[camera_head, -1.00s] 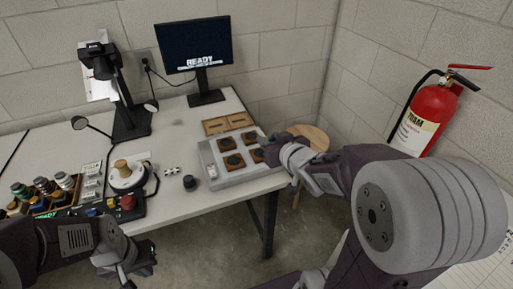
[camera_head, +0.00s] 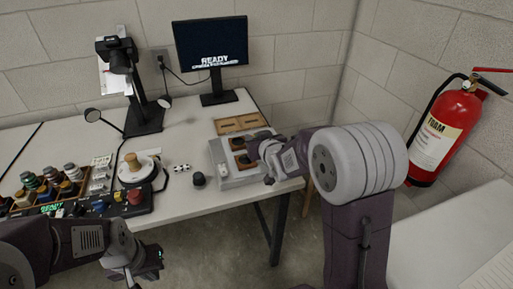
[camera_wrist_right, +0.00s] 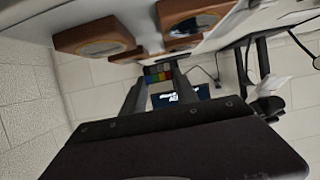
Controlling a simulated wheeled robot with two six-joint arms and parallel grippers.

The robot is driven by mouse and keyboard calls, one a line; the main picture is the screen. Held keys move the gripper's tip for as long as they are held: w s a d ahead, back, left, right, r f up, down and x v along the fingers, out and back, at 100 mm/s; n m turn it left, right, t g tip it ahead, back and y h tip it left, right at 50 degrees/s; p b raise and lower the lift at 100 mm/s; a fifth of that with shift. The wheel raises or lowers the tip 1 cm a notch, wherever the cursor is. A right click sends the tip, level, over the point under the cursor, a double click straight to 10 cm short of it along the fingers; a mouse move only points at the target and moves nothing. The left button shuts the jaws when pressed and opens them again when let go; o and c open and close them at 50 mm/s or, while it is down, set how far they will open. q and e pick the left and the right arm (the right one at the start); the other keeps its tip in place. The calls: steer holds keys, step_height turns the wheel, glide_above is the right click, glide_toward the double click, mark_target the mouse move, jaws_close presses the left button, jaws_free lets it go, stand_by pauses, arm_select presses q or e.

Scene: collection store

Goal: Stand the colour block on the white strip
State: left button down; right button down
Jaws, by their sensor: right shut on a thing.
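The colour block (camera_wrist_right: 158,74), a small piece with a grid of coloured squares, shows in the right wrist view between the fingertips of my right gripper (camera_wrist_right: 160,84), which is shut on it. In the head view my right gripper (camera_head: 264,158) is over the right part of the grey tray (camera_head: 238,183); the block cannot be made out there. I cannot pick out the white strip with certainty in either view. My left gripper (camera_head: 148,260) hangs in front of the table at lower left, away from the tray; its jaw opening is unclear.
Brown square blocks (camera_wrist_right: 93,40) sit on the tray close to my right gripper. A wooden holder (camera_head: 240,124) lies behind the tray. A black knob (camera_head: 198,180), a control panel (camera_head: 125,203), a monitor (camera_head: 211,45) and a lamp stand (camera_head: 143,115) share the table.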

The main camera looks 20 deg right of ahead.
step_height(320, 180, down, 4)
steer(key=shift+r+b, duration=0.2)
steer(key=shift+b, duration=0.45)
steer(key=shift+f, duration=0.15)
steer(key=c, duration=0.9)
jaws_free()
steer(key=shift+c, duration=0.2)
